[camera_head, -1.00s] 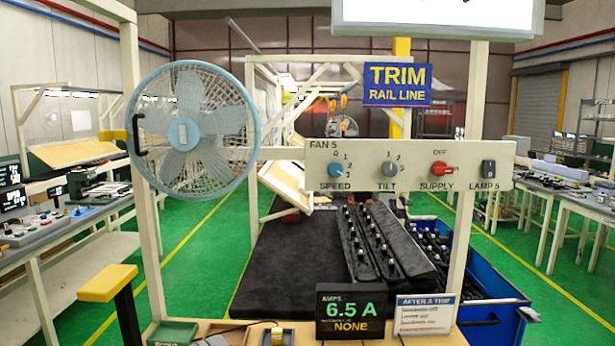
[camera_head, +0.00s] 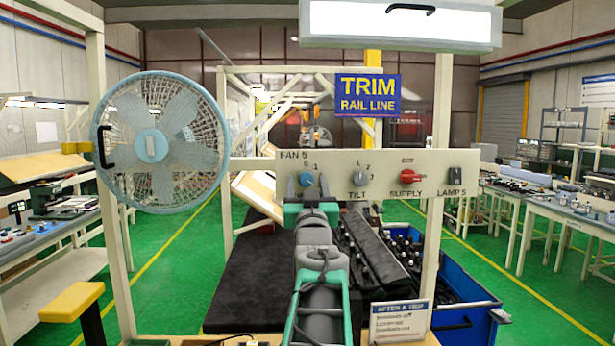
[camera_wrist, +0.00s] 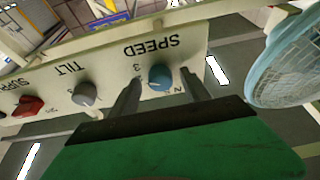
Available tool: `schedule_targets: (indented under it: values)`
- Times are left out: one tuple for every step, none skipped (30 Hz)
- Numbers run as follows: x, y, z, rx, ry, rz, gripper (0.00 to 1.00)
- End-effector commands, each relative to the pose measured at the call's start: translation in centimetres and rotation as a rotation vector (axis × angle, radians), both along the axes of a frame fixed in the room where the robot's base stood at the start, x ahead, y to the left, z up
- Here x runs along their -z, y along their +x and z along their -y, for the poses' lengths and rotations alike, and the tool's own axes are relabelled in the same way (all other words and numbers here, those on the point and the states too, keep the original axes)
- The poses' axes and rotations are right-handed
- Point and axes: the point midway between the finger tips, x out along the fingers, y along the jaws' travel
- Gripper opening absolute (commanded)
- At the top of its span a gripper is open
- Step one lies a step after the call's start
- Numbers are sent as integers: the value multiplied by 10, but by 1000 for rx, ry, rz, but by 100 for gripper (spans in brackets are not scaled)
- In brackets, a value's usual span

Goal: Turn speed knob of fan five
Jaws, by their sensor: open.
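The blue speed knob (camera_head: 306,179) sits at the left end of the cream FAN 5 panel (camera_head: 385,165). My gripper (camera_head: 306,186) is in front of it, open, with one finger on each side of the knob. In the wrist view the picture is upside down, and the speed knob (camera_wrist: 159,77) shows between the two fingertips of my gripper (camera_wrist: 160,82). I cannot tell whether the fingers touch it. The blue-rimmed fan (camera_head: 160,142) stands left of the panel. My gripper hides the SPEED label in the head view.
The grey tilt knob (camera_head: 360,178), red supply knob (camera_head: 410,175) and dark lamp switch (camera_head: 455,174) sit right of the speed knob. A sign card (camera_head: 400,322) stands below. A blue bin (camera_head: 455,290) and a white overhead lamp (camera_head: 400,22) are nearby.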

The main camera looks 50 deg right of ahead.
Motion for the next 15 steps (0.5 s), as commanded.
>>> schedule_targets:
  values:
    - [-2, 2, 2, -1, 0, -1, 56]
    - [-1, 3, 2, -1, 0, -1, 56]
    - [-1, 3, 3, -1, 0, 0, 56]
    - [-1, 3, 3, -1, 0, 0, 56]
    - [-1, 3, 3, -1, 0, 0, 56]
    - [0, 3, 3, 0, 0, 0, 56]
    - [0, 3, 3, 0, 0, 0, 56]
    - [0, 3, 3, 0, 0, 0, 56]
    - [0, 3, 3, 0, 1, -1, 53]
    - [0, 3, 2, 0, 1, -1, 51]
    - [0, 3, 2, 0, 1, -1, 48]
    - [0, 3, 3, 0, 1, -1, 45]
    - [0, 3, 3, 0, 1, -1, 42]
    - [0, 3, 3, 0, 1, -1, 40]
    - [0, 3, 2, 0, 1, -1, 37]
